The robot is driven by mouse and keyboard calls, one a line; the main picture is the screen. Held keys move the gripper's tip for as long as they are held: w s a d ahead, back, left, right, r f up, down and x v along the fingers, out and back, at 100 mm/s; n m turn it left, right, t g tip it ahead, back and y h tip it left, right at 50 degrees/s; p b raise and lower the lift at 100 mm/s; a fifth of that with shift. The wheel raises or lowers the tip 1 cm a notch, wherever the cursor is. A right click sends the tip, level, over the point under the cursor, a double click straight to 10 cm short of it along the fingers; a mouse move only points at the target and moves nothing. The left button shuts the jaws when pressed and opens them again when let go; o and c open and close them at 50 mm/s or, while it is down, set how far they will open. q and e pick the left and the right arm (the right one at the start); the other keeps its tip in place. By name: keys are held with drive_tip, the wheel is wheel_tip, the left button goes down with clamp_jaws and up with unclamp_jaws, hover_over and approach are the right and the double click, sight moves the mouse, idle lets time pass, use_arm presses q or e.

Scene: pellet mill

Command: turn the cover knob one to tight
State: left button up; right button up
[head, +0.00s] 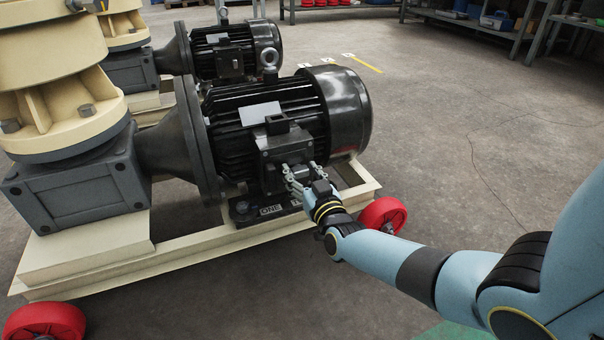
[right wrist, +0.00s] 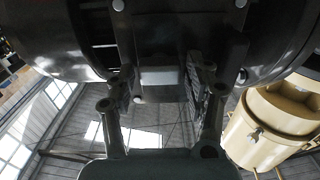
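The nearer black motor (head: 285,115) carries a dark terminal box (head: 283,147) on its side, above a label reading "ONE". My right gripper (head: 303,172) is at the lower part of this box, its fingers spread and pointing at it. I cannot make out the cover knob for certain; the gripper hides that spot in the head view. My left gripper is out of view.
The motor sits on a cream frame (head: 167,262) with red wheels (head: 383,214), beside a grey gearbox (head: 78,190). A second motor (head: 237,50) stands behind. Shelves (head: 470,22) line the back. The concrete floor at right is clear.

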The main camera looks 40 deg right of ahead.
drive_tip(key=c, duration=0.8)
drive_tip(key=shift+c, duration=0.2)
drive_tip(key=shift+m, duration=0.3)
drive_tip(key=m, duration=0.2)
drive_tip(key=shift+f+m, duration=0.1)
drive_tip(key=shift+m, duration=0.3)
drive_tip(key=shift+d+m+b, duration=0.1)
drive_tip(key=shift+m+b, duration=0.25)
drive_tip(key=shift+m, duration=0.05)
drive_tip(key=m+b, duration=0.1)
drive_tip(key=m, duration=0.3)
drive_tip(key=shift+s+f+m, duration=0.1)
drive_tip(key=shift+m, duration=0.2)
drive_tip(key=m+b, duration=0.1)
drive_tip(key=m, duration=0.3)
drive_tip(key=shift+d+f, duration=0.15)
drive_tip(key=m+b, duration=0.1)
drive_tip(key=m, duration=0.3)
drive_tip(key=shift+m+b, duration=0.35)
drive_tip(key=shift+m, duration=0.05)
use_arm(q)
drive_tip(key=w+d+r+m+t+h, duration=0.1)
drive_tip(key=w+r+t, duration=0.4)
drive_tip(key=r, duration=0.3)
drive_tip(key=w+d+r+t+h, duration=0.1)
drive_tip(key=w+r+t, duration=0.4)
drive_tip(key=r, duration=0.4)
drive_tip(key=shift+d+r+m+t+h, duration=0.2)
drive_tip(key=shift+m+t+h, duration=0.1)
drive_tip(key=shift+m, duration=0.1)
